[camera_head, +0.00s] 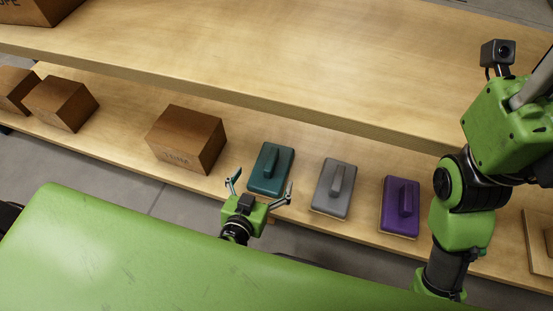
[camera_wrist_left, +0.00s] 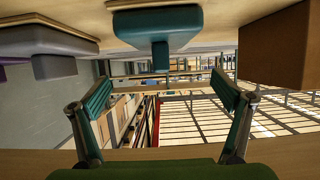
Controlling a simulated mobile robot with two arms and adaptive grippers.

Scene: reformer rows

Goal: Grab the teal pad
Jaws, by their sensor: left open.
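The teal pad (camera_head: 264,180), a flat block with a raised handle, lies on the lower wooden shelf between a brown box and a grey pad. It also shows at the top of the left wrist view (camera_wrist_left: 157,22), where the shelf appears overhead and the handle points down. My left gripper (camera_head: 261,184) is open and empty at the near side of the teal pad. In the left wrist view its spread fingers (camera_wrist_left: 163,92) stand either side of the handle's line, apart from it. My right arm is at the right; its fingers are not visible.
A grey pad (camera_head: 324,200) and a purple pad (camera_head: 393,215) lie in a row to the right. A brown box (camera_head: 186,138) stands to the left, with other boxes (camera_head: 61,103) farther left. The upper shelf's edge (camera_head: 300,116) runs behind the row.

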